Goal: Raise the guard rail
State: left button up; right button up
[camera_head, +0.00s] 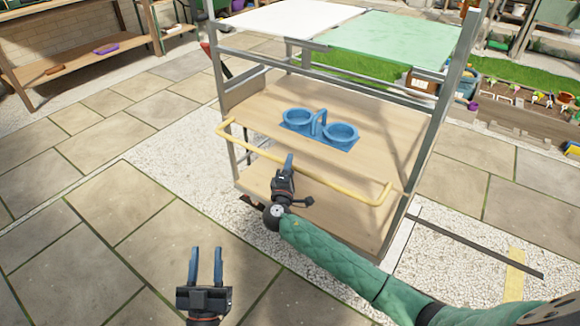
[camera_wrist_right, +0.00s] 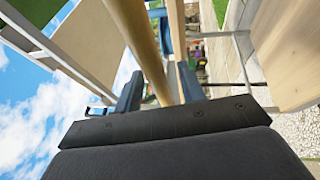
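The guard rail is a yellow bar (camera_head: 335,173) with bent ends. It runs across the front of the cart (camera_head: 432,110), near the edge of the wooden shelf (camera_head: 255,112). My right gripper (camera_head: 289,160) is at the middle of the rail, its fingers reaching up at it. In the right wrist view the yellow rail (camera_wrist_right: 146,45) passes between the two spread fingers (camera_wrist_right: 160,78); a gap shows on at least one side, and whether a finger touches it is unclear. My left gripper (camera_head: 206,252) is open and empty, low in front of the cart, away from the rail.
A blue holder with two cups (camera_head: 340,132) sits on the shelf behind the rail. White (camera_head: 285,17) and green (camera_head: 395,38) panels top the cart. Paving (camera_head: 90,225) is clear on the left; wooden shelving (camera_head: 75,50) stands at the back left.

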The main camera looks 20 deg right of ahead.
grip_shut()
dwell(0.3)
